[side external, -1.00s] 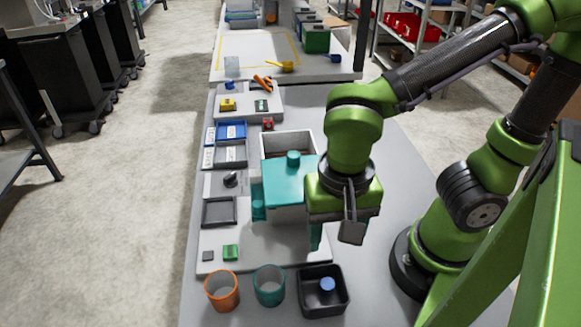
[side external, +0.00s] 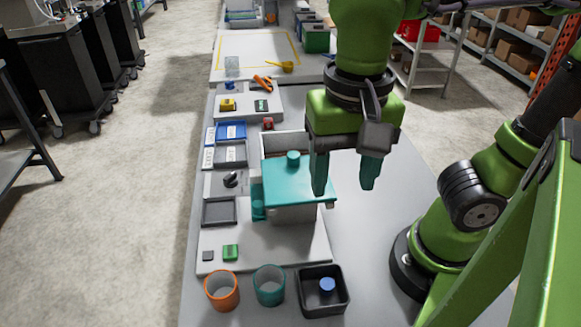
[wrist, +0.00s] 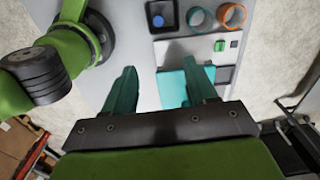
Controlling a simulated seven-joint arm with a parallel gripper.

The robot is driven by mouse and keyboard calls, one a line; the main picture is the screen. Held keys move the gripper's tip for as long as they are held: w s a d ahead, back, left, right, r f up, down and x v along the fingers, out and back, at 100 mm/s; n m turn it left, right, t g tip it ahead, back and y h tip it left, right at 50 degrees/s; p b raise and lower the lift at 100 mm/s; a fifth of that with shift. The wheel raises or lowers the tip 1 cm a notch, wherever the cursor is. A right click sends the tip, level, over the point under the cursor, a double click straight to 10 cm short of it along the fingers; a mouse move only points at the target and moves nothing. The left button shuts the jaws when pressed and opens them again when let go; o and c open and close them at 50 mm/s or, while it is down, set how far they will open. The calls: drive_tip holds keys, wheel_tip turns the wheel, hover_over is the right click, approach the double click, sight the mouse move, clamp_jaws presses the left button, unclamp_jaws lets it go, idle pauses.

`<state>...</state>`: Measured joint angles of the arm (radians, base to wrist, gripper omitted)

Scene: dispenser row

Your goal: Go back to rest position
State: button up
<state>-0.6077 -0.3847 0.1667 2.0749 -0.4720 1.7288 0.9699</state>
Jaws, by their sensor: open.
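My gripper (side external: 345,178) is open, with its two teal fingers spread and nothing between them. It hangs in the air above the work table, at the right side of the teal-lidded dispenser box (side external: 295,183) in the side view. In the wrist view my gripper (wrist: 162,92) also shows empty, fingers apart. The dispenser box shows there as a teal patch (wrist: 173,88) partly behind one finger. Its lid, with a round teal knob (side external: 293,158), sits on a pale body.
An orange cup (side external: 222,291), a teal cup (side external: 270,286) and a black bin (side external: 323,306) holding a blue round piece stand at the near edge. Labelled trays and small blocks line the left. The table (side external: 385,240) right of the dispenser is clear.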

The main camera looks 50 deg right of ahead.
drive_tip(key=w+d+f+n+t+y, duration=0.1)
drive_tip(key=n, duration=0.1)
drive_tip(key=w+d+n+t, duration=0.1)
drive_tip(key=w+n, duration=0.1)
drive_tip(key=w+d+f+n+t+y, duration=0.1)
drive_tip(key=w+n, duration=0.1)
drive_tip(key=shift+w+f+y, duration=0.15)
drive_tip(key=shift+f+y, duration=0.15)
drive_tip(key=w+d+t, duration=0.1)
drive_tip(key=d, duration=0.1)
drive_tip(key=w+d+t, duration=0.1)
drive_tip(key=d, duration=0.1)
drive_tip(key=w+d, duration=0.1)
drive_tip(key=d, duration=0.1)
drive_tip(key=shift+f+t, duration=0.25)
drive_tip(key=shift+t, duration=0.15)
drive_tip(key=shift+m+t, duration=0.6)
drive_tip(key=shift+m, duration=0.1)
drive_tip(key=d, duration=0.4)
drive_tip(key=shift+w+d+r, duration=0.15)
drive_tip(key=shift+d, duration=0.1)
